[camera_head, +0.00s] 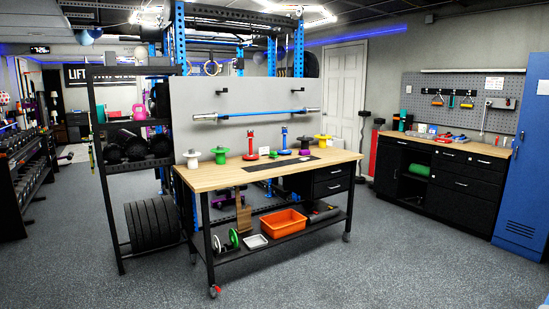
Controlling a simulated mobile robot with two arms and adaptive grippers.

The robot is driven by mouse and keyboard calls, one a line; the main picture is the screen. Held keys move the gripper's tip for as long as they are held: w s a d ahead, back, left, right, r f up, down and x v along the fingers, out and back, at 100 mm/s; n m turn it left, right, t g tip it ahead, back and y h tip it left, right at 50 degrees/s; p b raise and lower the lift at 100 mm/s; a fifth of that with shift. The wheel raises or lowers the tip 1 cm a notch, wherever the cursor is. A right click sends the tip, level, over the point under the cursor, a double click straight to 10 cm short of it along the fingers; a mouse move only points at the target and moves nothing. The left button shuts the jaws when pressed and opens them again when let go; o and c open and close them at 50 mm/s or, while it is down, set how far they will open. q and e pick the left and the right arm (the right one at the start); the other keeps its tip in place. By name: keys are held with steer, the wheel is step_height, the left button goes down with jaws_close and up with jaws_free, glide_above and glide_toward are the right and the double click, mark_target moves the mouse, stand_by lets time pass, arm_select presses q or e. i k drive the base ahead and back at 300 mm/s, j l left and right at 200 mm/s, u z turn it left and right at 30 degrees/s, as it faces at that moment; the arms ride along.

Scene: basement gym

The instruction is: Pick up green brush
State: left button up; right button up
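No green brush can be made out for certain at this distance. On the wooden-topped workbench (225,178) in the middle stand several small coloured items. A dark green flanged piece (219,156) stands near its left end, beside a pale spool-shaped piece (192,159). A small green item (273,154) lies near the middle, between an upright red piece (250,147) and an upright blue piece (284,140). A purple-and-white piece and a yellow piece (323,140) stand farther right. Neither of my grippers is in view.
The workbench's lower shelf holds an orange bin (283,222) and a grey tray (255,242). A black cabinet (466,180) with tools on top stands right, beside a blue locker (524,170). Weight racks stand left. The speckled floor in front (330,270) is clear.

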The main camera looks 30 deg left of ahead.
mark_target(273, 156)
steer(key=i+j, duration=0.1)
steer(key=j, duration=0.2)
steer(key=i+j+u, duration=0.15)
steer(key=j, duration=0.15)
steer(key=i+j, duration=1.4)
steer(key=i+l, duration=0.15)
steer(key=i, duration=0.35)
steer(key=i+l, duration=0.15)
steer(key=i, duration=0.35)
steer(key=i+l, duration=0.2)
steer(key=i, duration=0.3)
